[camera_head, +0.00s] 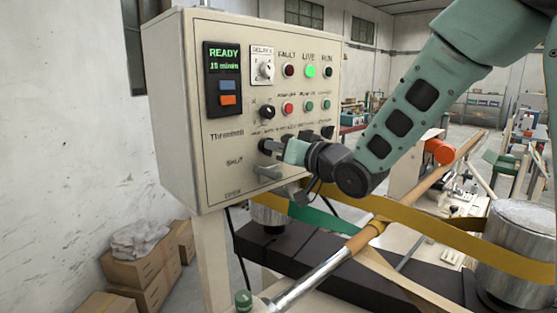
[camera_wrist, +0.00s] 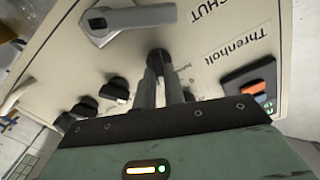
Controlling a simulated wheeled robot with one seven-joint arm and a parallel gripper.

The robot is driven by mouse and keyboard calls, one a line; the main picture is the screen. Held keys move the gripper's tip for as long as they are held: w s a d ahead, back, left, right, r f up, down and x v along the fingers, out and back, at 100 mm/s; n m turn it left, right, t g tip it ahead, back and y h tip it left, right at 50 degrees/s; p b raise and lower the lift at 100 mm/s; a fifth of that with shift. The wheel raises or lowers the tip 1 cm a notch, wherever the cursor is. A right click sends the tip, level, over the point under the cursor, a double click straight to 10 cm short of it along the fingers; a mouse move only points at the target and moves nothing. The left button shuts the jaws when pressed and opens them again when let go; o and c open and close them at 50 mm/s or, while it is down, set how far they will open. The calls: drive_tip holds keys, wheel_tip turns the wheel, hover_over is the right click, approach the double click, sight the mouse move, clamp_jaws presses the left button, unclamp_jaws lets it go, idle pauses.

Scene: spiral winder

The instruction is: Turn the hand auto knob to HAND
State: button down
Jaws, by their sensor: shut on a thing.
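My gripper (camera_head: 270,147) is shut on a black knob (camera_wrist: 158,56) at the left end of the panel's lowest knob row. In the wrist view its two fingers (camera_wrist: 163,82) sit on either side of this knob. The label by the knob is too small to read, so I cannot confirm that it is the hand auto knob. Its pointer direction is hidden by the fingers. The control panel (camera_head: 180,120) is a cream box showing a green READY display (camera_head: 224,60).
A grey lever handle (camera_head: 267,172) sits just below the gripper; it also shows in the wrist view (camera_wrist: 130,20). More black knobs (camera_wrist: 118,88) stand beside the held one. Another black knob (camera_head: 267,111) is above. The winder's yellow belt (camera_head: 440,235) runs below my arm.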

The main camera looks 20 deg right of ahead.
drive_tip(key=shift+s+a+f+n+b, duration=0.1)
drive_tip(key=shift+n+b, duration=2.65)
drive_tip(key=shift+b, duration=0.65)
drive_tip(key=shift+a+f+n+b, duration=0.1)
drive_tip(key=shift+n+b, duration=2.65)
drive_tip(key=shift+b, duration=0.65)
drive_tip(key=shift+r, duration=0.15)
drive_tip(key=c, duration=1.5)
unclamp_jaws()
